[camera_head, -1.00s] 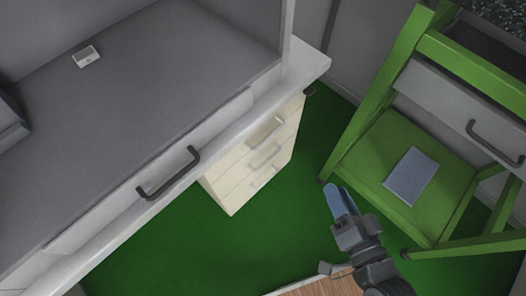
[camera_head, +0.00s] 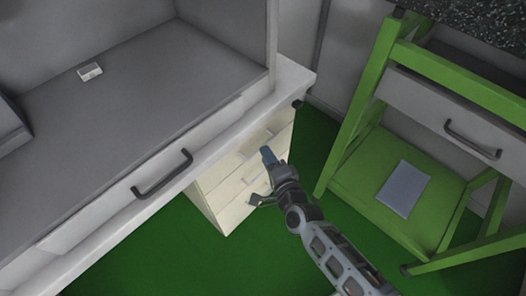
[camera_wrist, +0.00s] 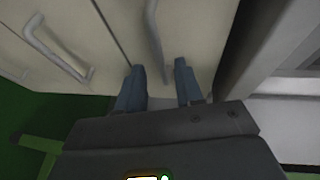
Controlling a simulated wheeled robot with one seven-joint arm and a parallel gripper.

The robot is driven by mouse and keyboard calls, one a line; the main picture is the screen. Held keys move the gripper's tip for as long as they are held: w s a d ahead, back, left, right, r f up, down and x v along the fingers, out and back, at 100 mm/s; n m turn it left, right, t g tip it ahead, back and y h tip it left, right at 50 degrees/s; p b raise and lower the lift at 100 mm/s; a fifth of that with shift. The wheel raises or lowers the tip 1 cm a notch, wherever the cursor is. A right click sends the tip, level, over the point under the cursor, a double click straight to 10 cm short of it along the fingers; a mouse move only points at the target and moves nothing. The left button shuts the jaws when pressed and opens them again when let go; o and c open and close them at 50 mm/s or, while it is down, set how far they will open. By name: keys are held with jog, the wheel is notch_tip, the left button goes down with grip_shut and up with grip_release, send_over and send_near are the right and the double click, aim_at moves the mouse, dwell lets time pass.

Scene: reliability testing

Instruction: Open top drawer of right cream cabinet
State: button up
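The cream cabinet (camera_head: 212,203) stands under the grey desk, left of my arm in the head view. Its drawer fronts look closed, partly hidden behind my gripper (camera_head: 268,155). In the wrist view my gripper (camera_wrist: 160,72) has its two blue fingers apart and empty. A pale bar handle (camera_wrist: 154,32) on the drawer front beside the desk side, apparently the top drawer, lies between the fingertips' lines, just ahead of them. I cannot tell whether they touch. The handle of the neighbouring drawer (camera_wrist: 52,48) shows at the left.
The grey desk (camera_head: 150,110) with a dark handle (camera_head: 162,175) overhangs the cabinet. A green-framed table (camera_head: 352,120) with a grey drawer stands at the right, a grey-blue flat object (camera_head: 404,188) on its lower shelf. Green floor lies clear between them.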

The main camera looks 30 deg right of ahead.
jog(key=w, duration=0.3)
jog(key=shift+w+d+f, duration=0.15)
jog(key=shift+d+f, duration=0.05)
jog(key=shift+f, duration=0.1)
grip_shut()
dwell(1.2)
